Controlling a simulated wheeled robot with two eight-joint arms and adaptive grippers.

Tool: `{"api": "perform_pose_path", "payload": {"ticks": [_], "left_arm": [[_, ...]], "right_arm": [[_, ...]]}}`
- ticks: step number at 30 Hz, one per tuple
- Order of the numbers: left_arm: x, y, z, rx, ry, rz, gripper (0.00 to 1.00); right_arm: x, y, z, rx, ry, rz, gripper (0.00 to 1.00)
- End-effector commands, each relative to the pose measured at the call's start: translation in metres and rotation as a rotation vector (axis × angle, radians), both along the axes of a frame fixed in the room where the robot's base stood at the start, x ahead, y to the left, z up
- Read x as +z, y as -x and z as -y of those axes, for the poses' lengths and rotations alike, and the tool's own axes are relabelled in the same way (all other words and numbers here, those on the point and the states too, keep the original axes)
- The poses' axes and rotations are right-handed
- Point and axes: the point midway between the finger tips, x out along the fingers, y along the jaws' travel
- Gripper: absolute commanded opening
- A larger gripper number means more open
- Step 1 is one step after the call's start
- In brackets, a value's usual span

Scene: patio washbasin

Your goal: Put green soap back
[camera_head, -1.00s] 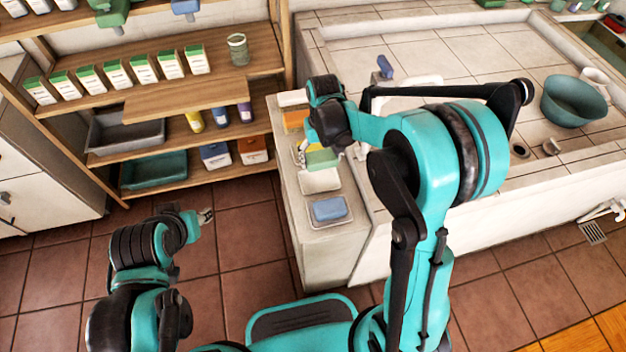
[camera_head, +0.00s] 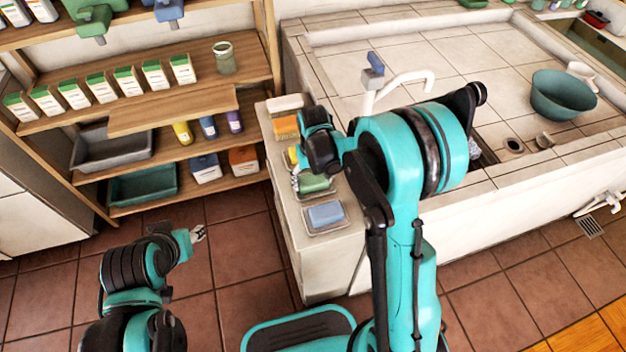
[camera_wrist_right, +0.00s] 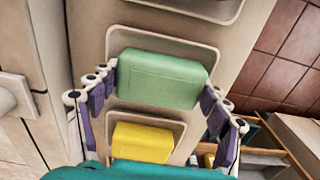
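The green soap bar (camera_head: 315,184) is at its white dish on the counter strip, between the blue and yellow soaps. In the right wrist view the green soap (camera_wrist_right: 160,80) sits within the outline of its dish (camera_wrist_right: 125,37); whether it touches the bottom is hard to tell. My right gripper (camera_wrist_right: 161,82) has one finger against each end of the soap and appears shut on it. In the head view the right gripper (camera_head: 312,176) reaches down over the dish, partly hidden by its wrist. My left gripper (camera_head: 198,234) is empty above the floor, its opening unclear.
A blue soap (camera_head: 326,214) lies in the nearest dish. A yellow soap (camera_wrist_right: 143,142) and an orange one (camera_head: 286,127) are farther back. The washbasin with a faucet (camera_head: 400,85) and green bowl (camera_head: 563,95) is to the right. A wooden shelf (camera_head: 180,106) stands left.

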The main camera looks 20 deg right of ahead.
Motion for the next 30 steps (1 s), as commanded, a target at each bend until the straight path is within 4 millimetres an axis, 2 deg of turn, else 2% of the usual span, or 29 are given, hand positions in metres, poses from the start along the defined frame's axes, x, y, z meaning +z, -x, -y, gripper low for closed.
{"api": "perform_pose_path", "payload": {"ticks": [1, 2, 3, 12, 16, 30], "left_arm": [[-0.001, 0.0, 0.0, 0.0, 0.0, 0.0, 0.4], [0.0, 0.0, 0.0, 0.0, 0.0, 0.0, 0.4], [0.0, 0.0, 0.0, 0.0, 0.0, 0.0, 0.4], [0.0, 0.0, 0.0, 0.0, 0.0, 0.0, 0.4], [0.006, 0.0, 0.0, 0.0, 0.0, 0.0, 0.4], [0.044, 0.0, 0.0, 0.0, 0.0, 0.0, 0.4]], "right_arm": [[-0.001, 0.0, 0.0, 0.0, 0.0, 0.0, 0.87], [0.0, 0.0, 0.0, 0.0, 0.0, 0.0, 0.95], [0.0, 0.0, 0.0, 0.0, 0.0, 0.0, 0.97], [0.0, 0.0, 0.0, 0.0, 0.0, 0.0, 0.97], [0.009, 0.0, 0.0, 0.0, 0.0, 0.0, 0.97], [0.104, 0.001, 0.0, 0.0, 0.0, 0.0, 0.97]]}}
